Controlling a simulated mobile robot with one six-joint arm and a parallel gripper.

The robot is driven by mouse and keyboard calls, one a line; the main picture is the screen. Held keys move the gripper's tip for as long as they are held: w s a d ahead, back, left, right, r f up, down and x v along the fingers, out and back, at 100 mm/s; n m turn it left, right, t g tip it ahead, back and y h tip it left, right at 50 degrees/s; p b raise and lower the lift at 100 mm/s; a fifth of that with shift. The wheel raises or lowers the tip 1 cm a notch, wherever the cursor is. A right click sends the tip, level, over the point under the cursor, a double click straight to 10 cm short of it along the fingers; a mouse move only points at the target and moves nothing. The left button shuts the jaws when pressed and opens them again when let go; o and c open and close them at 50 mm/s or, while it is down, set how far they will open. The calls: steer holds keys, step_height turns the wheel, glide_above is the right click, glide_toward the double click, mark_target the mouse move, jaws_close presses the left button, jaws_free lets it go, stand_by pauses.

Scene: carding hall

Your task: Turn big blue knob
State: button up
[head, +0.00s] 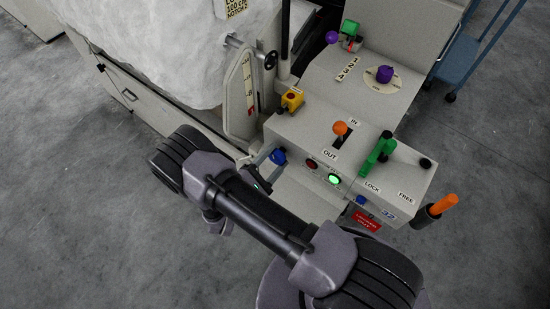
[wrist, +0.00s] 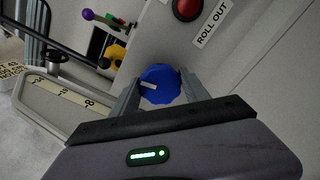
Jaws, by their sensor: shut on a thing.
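The big blue knob (wrist: 160,84) sits on the side of the grey control console, with a pale pointer mark on its left part in the wrist view. In the head view the knob (head: 278,156) shows at the console's left end, partly hidden by my gripper. My gripper (wrist: 160,92) is shut on the knob, one finger on each side of it. In the head view my gripper (head: 269,164) reaches the knob from the lower left. A smaller blue knob (head: 361,200) is on the console's front, near the red label.
An orange lever (head: 340,129) and a green lever (head: 379,153) stand on top. Open floor lies to the left.

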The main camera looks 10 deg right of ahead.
steer(key=o, duration=1.4)
steer(key=shift+c, duration=0.2)
steer(key=p+v, duration=0.2)
steer(key=v, duration=1.5)
steer(key=shift+a, duration=0.2)
steer(key=shift+s, duration=0.1)
